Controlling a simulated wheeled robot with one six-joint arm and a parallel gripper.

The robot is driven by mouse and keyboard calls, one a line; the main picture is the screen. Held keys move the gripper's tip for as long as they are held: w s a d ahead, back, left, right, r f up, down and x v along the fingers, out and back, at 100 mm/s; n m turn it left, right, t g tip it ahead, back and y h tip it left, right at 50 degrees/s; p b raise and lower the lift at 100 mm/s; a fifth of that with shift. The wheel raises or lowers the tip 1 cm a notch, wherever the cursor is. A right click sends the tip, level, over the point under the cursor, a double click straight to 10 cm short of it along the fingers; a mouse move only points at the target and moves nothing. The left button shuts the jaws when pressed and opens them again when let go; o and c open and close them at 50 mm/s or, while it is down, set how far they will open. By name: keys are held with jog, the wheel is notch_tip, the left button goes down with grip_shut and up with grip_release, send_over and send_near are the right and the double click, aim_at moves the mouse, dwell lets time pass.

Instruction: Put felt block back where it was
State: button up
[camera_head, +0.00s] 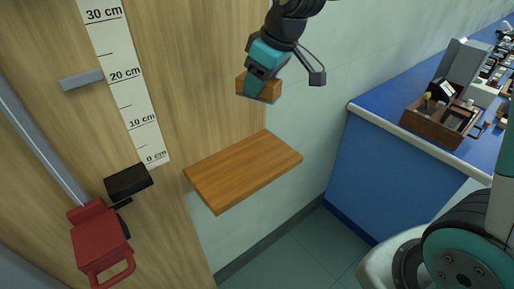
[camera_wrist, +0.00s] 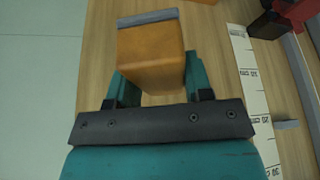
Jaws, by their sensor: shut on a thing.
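The felt block is an orange-brown wooden block (camera_head: 271,91) with a grey layer on one face. In the wrist view the block (camera_wrist: 152,58) sits between my teal fingers, its grey edge at the far end. My gripper (camera_head: 258,86) is shut on it and holds it in the air, above and apart from the wooden shelf (camera_head: 243,171) in the head view. The gripper also shows in the wrist view (camera_wrist: 160,88). The shelf's visible top is bare. My fingers hide part of the block.
A centimetre scale (camera_head: 130,75) runs down the wood panel, with a small grey ledge (camera_head: 82,80) beside it. A black block (camera_head: 128,181) and a red handled piece (camera_head: 100,241) stick out lower left. A blue bench (camera_head: 385,135) at right carries a wooden box (camera_head: 437,127).

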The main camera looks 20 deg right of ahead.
aim_at(256, 158)
jog(key=f, duration=0.6)
jog(key=f+p, duration=0.1)
jog(key=f, duration=0.5)
jog(key=f+p, duration=0.1)
jog(key=f, duration=0.6)
jog(key=shift+d+f, duration=0.1)
jog(key=shift+d, duration=0.15)
jog(key=o, duration=0.9)
jog(key=b+v, duration=0.1)
jog(key=v, duration=1.1)
jog(key=s+a+r+g, duration=0.1)
jog(key=s+a+r, duration=0.1)
jog(key=s, duration=0.5)
jog(key=s+a+r+g, duration=0.1)
jog(key=s+a+r, duration=0.2)
jog(key=s, duration=0.4)
jog(key=s+a+r+m+g+y, duration=0.1)
jog(key=s+a+r, duration=0.1)
jog(key=s+r, duration=0.2)
jog(key=s, duration=0.3)
jog(key=shift+s+a, duration=0.15)
jog(key=shift+a, duration=0.15)
jog(key=shift+r, duration=0.1)
